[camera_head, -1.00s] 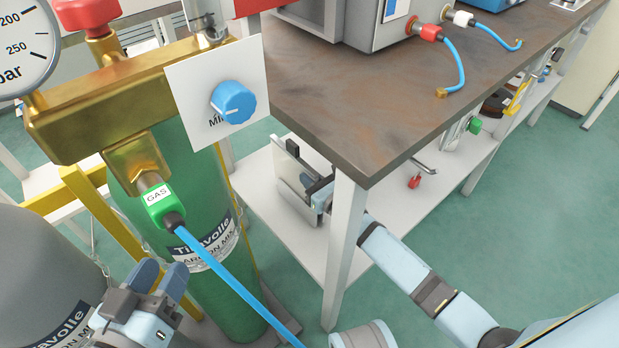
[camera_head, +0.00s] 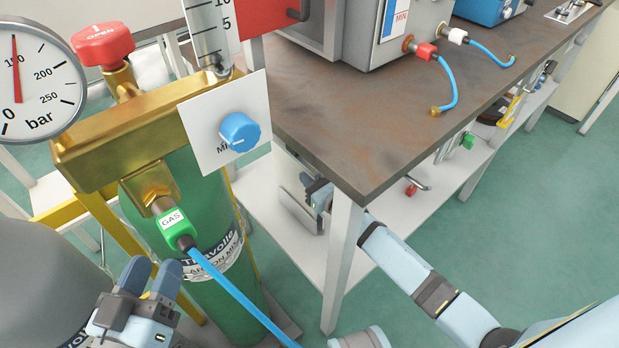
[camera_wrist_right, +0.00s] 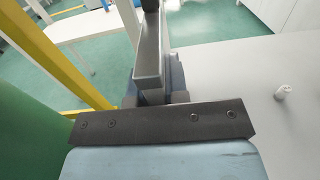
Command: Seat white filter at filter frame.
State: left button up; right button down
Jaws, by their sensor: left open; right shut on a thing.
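My right gripper (camera_head: 318,193) is under the workbench, partly behind its front leg. It is shut on a flat, pale panel with a grey edge (camera_head: 292,185), which looks like the white filter. The panel stands upright above the lower shelf; I cannot tell if it touches the shelf. In the right wrist view the panel (camera_wrist_right: 150,68) is nearly edge-on between the fingers (camera_wrist_right: 152,92). My left gripper (camera_head: 152,272) is open and empty in front of the green gas cylinder (camera_head: 215,230). I cannot make out the filter frame.
The workbench top (camera_head: 360,130) overhangs the panel, and the white leg (camera_head: 342,255) stands close to my right gripper. The lower shelf (camera_head: 290,255) has free room. A small white object (camera_wrist_right: 284,92) stands on it. A blue hose (camera_head: 235,298) runs from the cylinder.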

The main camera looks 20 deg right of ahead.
aim_at(310, 167)
jog(key=shift+r+p, duration=1.1)
jog(key=shift+r, duration=0.75)
jog(key=shift+r+p, duration=0.85)
jog(key=shift+p, duration=0.1)
pick_arm(q)
jog(key=shift+a+r+n+y, duration=0.3)
jog(key=shift+a+r+y, duration=0.3)
jog(key=shift+r+y, duration=0.1)
